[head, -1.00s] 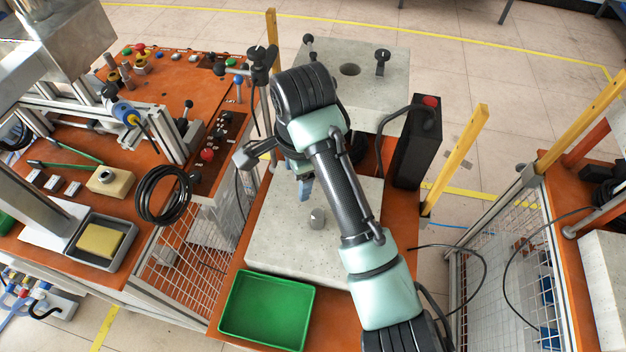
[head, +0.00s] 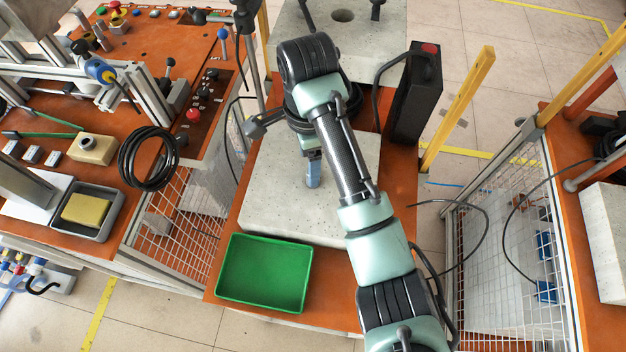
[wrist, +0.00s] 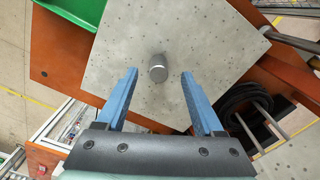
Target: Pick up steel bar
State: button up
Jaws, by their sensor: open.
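The steel bar (wrist: 158,68) is a short grey cylinder standing on the pale speckled slab; the wrist view shows its round end and part of its side. In the head view my gripper hides it. My gripper (head: 313,184) points down over the middle of the slab (head: 275,205). Its two blue fingers are spread wide in the wrist view (wrist: 159,74). The bar appears between the fingertips there, with a gap on each side and nothing gripped. I cannot tell exactly how far the tips are above the slab.
An empty green tray (head: 264,272) sits in front of the slab on the orange table. A black box (head: 414,95) with a red button and a yellow post (head: 457,108) stand to the right. A second slab with a hole (head: 343,15) is behind. A cluttered orange bench (head: 60,110) is at left.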

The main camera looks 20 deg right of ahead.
jog(key=shift+s+d+f+b, duration=0.1)
jog(key=shift+f+b, duration=0.15)
jog(key=shift+f, duration=0.6)
jog(key=shift+d+f+b, duration=0.15)
jog(key=shift+f+b, duration=0.05)
jog(key=shift+f, duration=0.7)
jog(key=shift+s+d+f+b, duration=0.1)
jog(key=shift+f+b, duration=0.15)
jog(key=shift+f, duration=0.6)
jog(key=shift+w, duration=0.1)
grip_shut()
